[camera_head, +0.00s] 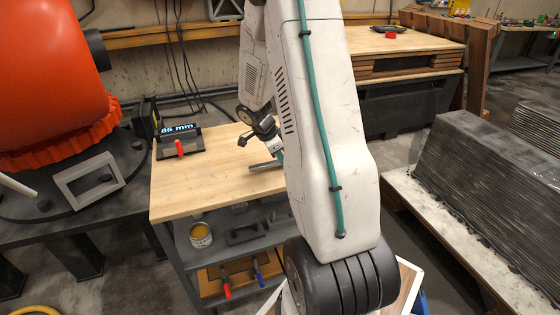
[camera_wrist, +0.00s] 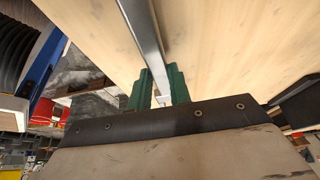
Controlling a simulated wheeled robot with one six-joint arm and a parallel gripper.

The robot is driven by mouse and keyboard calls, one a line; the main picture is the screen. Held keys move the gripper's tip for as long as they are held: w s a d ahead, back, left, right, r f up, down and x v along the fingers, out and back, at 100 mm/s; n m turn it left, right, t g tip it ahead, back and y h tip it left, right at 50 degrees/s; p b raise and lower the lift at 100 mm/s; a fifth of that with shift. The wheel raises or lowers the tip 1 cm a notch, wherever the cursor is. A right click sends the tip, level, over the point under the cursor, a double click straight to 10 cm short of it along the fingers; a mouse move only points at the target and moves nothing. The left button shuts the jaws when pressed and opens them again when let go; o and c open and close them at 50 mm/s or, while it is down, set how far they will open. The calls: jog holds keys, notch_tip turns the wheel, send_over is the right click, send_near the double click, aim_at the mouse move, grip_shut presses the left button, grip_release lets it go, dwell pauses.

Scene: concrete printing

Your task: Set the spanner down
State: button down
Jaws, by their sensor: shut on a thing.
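The spanner is a grey metal bar (camera_wrist: 143,30) in the wrist view, running from the top edge down between the two green fingers of my gripper (camera_wrist: 160,88). My gripper is shut on it. In the head view a short piece of the spanner (camera_head: 262,166) shows over the light wooden bench top (camera_head: 200,196). The rest of it and most of my gripper are hidden behind my white arm. The spanner is close to the wood, with a darker strip beside it; I cannot tell whether it touches.
The front left of the top is clear. A tin (camera_head: 201,235) and clamps sit on shelves below. An orange machine (camera_head: 52,75) stands left, stacked grey concrete (camera_head: 480,170) right.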

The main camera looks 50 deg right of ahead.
jog(key=shift+f, duration=0.75)
jog(key=shift+f, duration=0.1)
jog(key=c, duration=1.3)
grip_release()
